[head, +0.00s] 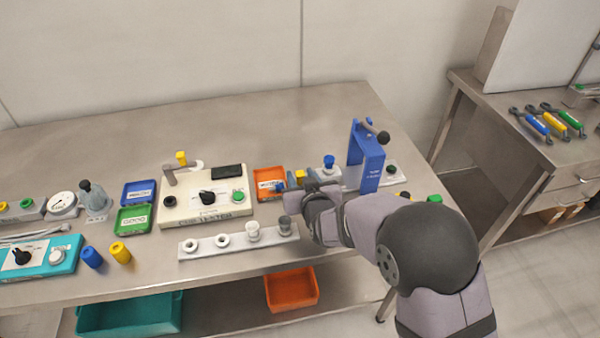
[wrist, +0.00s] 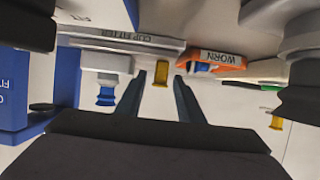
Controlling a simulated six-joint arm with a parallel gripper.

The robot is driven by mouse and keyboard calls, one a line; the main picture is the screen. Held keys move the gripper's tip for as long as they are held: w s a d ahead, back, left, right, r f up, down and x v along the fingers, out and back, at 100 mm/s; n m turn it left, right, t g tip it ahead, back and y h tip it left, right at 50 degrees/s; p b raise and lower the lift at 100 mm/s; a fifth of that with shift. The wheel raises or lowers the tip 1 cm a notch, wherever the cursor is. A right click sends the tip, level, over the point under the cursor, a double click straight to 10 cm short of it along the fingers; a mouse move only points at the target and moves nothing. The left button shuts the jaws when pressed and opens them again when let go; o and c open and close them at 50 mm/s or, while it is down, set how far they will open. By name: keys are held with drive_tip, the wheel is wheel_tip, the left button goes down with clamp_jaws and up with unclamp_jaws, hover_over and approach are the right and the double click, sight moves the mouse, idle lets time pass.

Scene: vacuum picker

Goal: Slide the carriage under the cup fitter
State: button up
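The cup fitter (head: 366,160) is a blue upright press with a black-knobbed lever, on a grey base at the table's right. Its labelled base also shows in the wrist view (wrist: 118,40). A light grey block with a blue cup (head: 329,161), apparently the carriage, sits left of the press, not under it; it shows in the wrist view (wrist: 104,62). A yellow piece (wrist: 161,75) is left of the block in the head view; I cannot tell whether it joins the carriage. My gripper (wrist: 160,82) is open, with the yellow piece seen between its fingertips. My arm hides part of the base.
The orange WORN tray (head: 268,179) is close to my gripper, left of the yellow piece. A cream cup tester (head: 207,205) stands farther left. A pale rack (head: 205,250) with several posts lies in front. Table space behind the tester is clear.

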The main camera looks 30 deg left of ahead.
sight(336, 167)
drive_tip(key=shift+w+a+f, duration=0.3)
drive_tip(key=shift+w+a, duration=0.15)
drive_tip(key=shift+w, duration=0.05)
clamp_jaws()
drive_tip(key=shift+w+d, duration=0.1)
drive_tip(key=w+d+b, duration=0.3)
drive_tip(key=w+d, duration=0.4)
drive_tip(key=shift+w+d, duration=0.1)
unclamp_jaws()
drive_tip(key=shift+d, duration=0.1)
